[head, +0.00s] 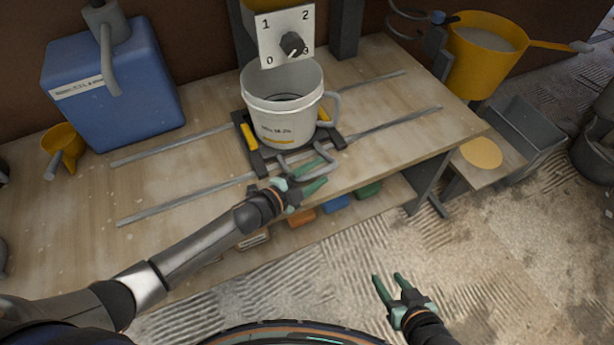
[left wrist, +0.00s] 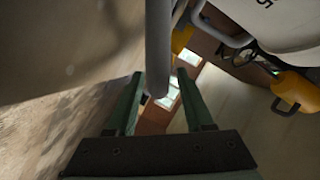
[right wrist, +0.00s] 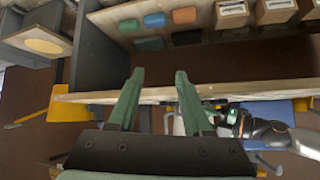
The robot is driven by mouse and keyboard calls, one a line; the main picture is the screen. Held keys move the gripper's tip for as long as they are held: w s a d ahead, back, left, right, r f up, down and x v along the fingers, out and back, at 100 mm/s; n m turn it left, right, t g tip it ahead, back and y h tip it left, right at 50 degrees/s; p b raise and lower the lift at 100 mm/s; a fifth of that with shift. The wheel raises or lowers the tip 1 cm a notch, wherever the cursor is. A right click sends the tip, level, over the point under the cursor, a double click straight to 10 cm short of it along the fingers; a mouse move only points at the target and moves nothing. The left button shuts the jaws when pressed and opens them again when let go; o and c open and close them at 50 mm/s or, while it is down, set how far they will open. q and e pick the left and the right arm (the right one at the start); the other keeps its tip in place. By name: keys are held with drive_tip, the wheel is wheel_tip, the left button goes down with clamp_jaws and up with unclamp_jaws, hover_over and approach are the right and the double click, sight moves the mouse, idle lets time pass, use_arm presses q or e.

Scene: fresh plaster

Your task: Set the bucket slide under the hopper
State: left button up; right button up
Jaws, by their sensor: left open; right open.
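The bucket slide (head: 262,163) is a dark frame with yellow pieces on two metal rails across the bench. A white bucket (head: 285,118) stands upright on it. A grey bar handle (head: 297,172) sticks out at the slide's front. My left gripper (head: 320,177) is open at this handle. In the left wrist view a grey bar (left wrist: 158,45) runs between its open fingers, not clamped. A panel with a dial (head: 287,38) hangs over the bucket's back; the hopper itself is not clearly visible. My right gripper (head: 388,279) is open and empty over the floor.
A blue container (head: 115,85) and a small yellow scoop (head: 64,145) stand on the left of the bench (head: 190,180). A yellow bucket (head: 480,52) is at the right, above a grey trough (head: 525,130). Coloured blocks (head: 335,203) sit on a lower shelf. The rails are clear either side.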

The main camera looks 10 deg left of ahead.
use_arm(q)
drive_tip(key=p+v, duration=0.1)
drive_tip(key=v, duration=0.9)
drive_tip(key=shift+s+a+r+p, duration=0.1)
drive_tip(key=shift+s+a+p, duration=0.15)
drive_tip(key=shift+p, duration=0.15)
drive_tip(key=shift+v, duration=0.8)
use_arm(e)
drive_tip(key=shift+s+d+r, duration=0.15)
drive_tip(key=shift+s+r, duration=0.2)
drive_tip(key=shift+s, duration=0.05)
use_arm(q)
drive_tip(key=s+a+r+n+g+y+p, duration=0.1)
drive_tip(key=s+a+n+y+p, duration=0.1)
drive_tip(key=s+n+p, duration=0.3)
drive_tip(key=s+a+r+n+g+y+p, duration=0.1)
drive_tip(key=s+a+n+g+y+p, duration=0.1)
drive_tip(key=s+n+y+p, duration=0.3)
drive_tip(key=s+n+p, duration=0.1)
drive_tip(key=s+n, duration=0.3)
drive_tip(key=n, duration=0.3)
drive_tip(key=shift+s, duration=0.25)
use_arm(e)
drive_tip(key=s+d+r+h, duration=0.1)
drive_tip(key=d+r, duration=0.2)
drive_tip(key=r, duration=0.5)
drive_tip(key=shift+s+r+m, duration=0.15)
drive_tip(key=shift+r+m, duration=0.25)
